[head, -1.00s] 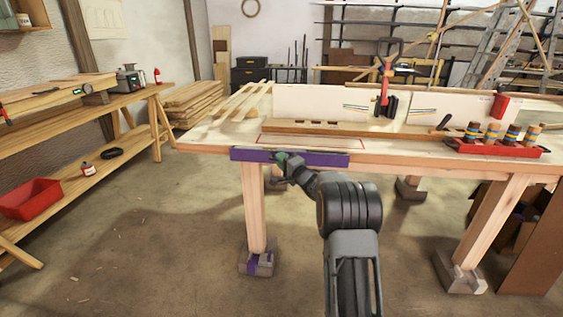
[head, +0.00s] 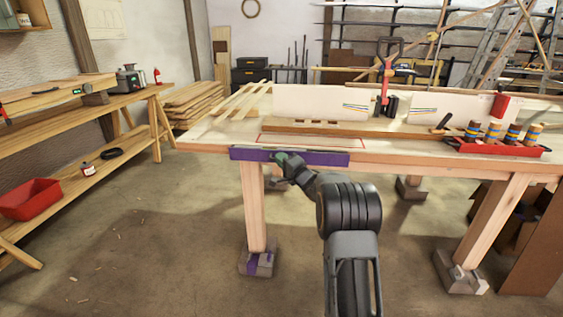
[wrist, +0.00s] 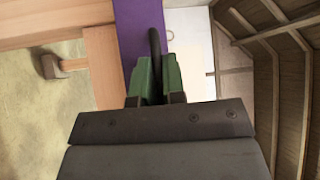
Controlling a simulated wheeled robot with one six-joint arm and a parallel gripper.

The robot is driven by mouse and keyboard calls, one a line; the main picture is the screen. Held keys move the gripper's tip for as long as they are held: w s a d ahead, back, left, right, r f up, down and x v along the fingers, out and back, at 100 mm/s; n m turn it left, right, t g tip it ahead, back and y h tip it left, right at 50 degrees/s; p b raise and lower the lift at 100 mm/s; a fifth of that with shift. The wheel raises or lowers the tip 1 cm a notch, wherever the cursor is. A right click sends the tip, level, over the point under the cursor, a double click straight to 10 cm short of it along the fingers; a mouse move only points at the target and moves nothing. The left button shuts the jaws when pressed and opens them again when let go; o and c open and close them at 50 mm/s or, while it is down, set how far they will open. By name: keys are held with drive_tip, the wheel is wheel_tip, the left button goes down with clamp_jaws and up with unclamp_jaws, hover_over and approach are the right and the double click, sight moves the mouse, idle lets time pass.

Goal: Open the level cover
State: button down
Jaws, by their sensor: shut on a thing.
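A long purple panel (head: 320,158), which looks like the level cover, lies along the front edge of the workbench (head: 195,135). It also shows in the wrist view (wrist: 134,25) as a purple band. My gripper (head: 281,158) is at the left-middle of this panel. In the wrist view, my green-tipped gripper (wrist: 155,78) is shut on a dark curved handle (wrist: 155,45) that stands against the purple panel. The fingers hide the handle's lower part. In the head view my arm hides little of the panel, but the handle is too small to make out.
A red outlined rectangle (head: 312,141) is on the bench top behind the panel. A red tray (head: 495,148) with several banded rollers stands at the right. A bench leg (head: 254,205) stands below the panel. Open floor lies left, before a side bench with a red bin (head: 30,199).

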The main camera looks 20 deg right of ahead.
drive_tip(key=f+n+t+y+b, duration=0.1)
drive_tip(key=n+b, duration=0.1)
drive_tip(key=b, duration=0.1)
drive_tip(key=s+f+n+t+y+b, duration=0.1)
drive_tip(key=n+y+b, duration=0.1)
drive_tip(key=b, duration=0.1)
drive_tip(key=f+n+y+b, duration=0.1)
drive_tip(key=n+b, duration=0.2)
drive_tip(key=shift+s+a+t+y+b, duration=0.25)
drive_tip(key=shift+a+t+y+b, duration=0.05)
drive_tip(key=shift+a+t+y, duration=0.1)
drive_tip(key=n+y+b, duration=0.2)
drive_tip(key=n, duration=0.1)
drive_tip(key=n+y+b, duration=0.1)
drive_tip(key=y, duration=0.1)
drive_tip(key=shift+s+a+f+n+g+b, duration=0.1)
drive_tip(key=shift+s+f+n+g+b, duration=0.05)
drive_tip(key=shift+f+n+g+b, duration=0.2)
drive_tip(key=shift+r+n, duration=0.1)
drive_tip(key=shift+n, duration=0.25)
drive_tip(key=c, duration=1.5)
unclamp_jaws()
drive_tip(key=p+v, duration=0.2)
drive_tip(key=v, duration=1.1)
drive_tip(key=shift+s+d+f, duration=0.15)
drive_tip(key=shift+d+f, duration=0.05)
drive_tip(key=shift+f, duration=0.15)
